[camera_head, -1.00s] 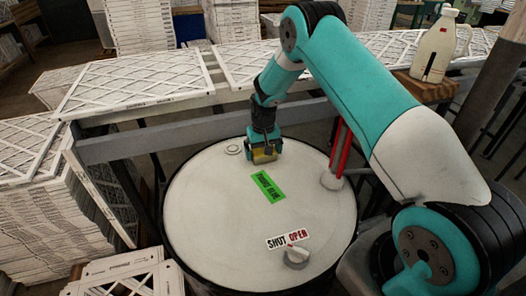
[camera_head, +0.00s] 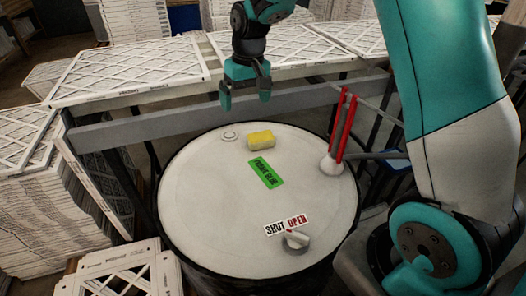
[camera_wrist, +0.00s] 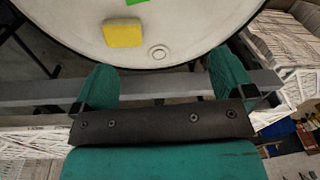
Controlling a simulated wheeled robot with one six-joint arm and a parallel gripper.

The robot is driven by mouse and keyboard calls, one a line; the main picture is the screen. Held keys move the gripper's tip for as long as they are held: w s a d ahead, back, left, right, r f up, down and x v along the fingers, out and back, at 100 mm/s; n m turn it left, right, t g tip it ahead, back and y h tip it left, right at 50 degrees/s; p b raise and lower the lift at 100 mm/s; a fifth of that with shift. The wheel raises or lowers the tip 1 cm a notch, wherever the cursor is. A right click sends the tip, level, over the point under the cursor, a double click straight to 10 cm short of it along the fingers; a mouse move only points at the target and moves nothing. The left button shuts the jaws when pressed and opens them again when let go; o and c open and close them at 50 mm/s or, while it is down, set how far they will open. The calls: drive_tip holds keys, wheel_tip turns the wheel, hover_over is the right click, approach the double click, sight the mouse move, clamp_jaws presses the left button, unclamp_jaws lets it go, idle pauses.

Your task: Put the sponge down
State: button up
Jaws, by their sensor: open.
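The yellow sponge (camera_head: 261,140) lies flat on the white drum lid (camera_head: 210,215), near the lid's far edge. It also shows in the wrist view (camera_wrist: 123,33), beyond my fingers and apart from them. My gripper (camera_head: 245,104) is open and empty, above and behind the sponge, over the grey rail. In the wrist view my gripper's two teal fingers (camera_wrist: 160,85) stand wide apart with nothing between them.
A green label (camera_head: 266,173), a SHUT/OPEN sign with a knob (camera_head: 295,241) and a round cap (camera_head: 230,135) are on the lid. Two red handles (camera_head: 343,130) stand at its right edge. A grey rail (camera_head: 170,125) and framed filters (camera_head: 130,72) lie behind.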

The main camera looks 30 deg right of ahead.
drive_tip(key=s+a+r+n+y, duration=0.1)
drive_tip(key=s+a, duration=0.3)
drive_tip(key=s, duration=0.5)
drive_tip(key=s+a+r+n+y, duration=0.1)
drive_tip(key=s+a+r+n, duration=0.2)
drive_tip(key=s, duration=0.7)
drive_tip(key=s+a+r+n+y, duration=0.1)
drive_tip(key=s+a, duration=0.4)
drive_tip(key=s, duration=0.5)
wheel_tip(320, 180, up, 3)
drive_tip(key=shift+a+f+n, duration=0.15)
drive_tip(key=shift+n, duration=0.75)
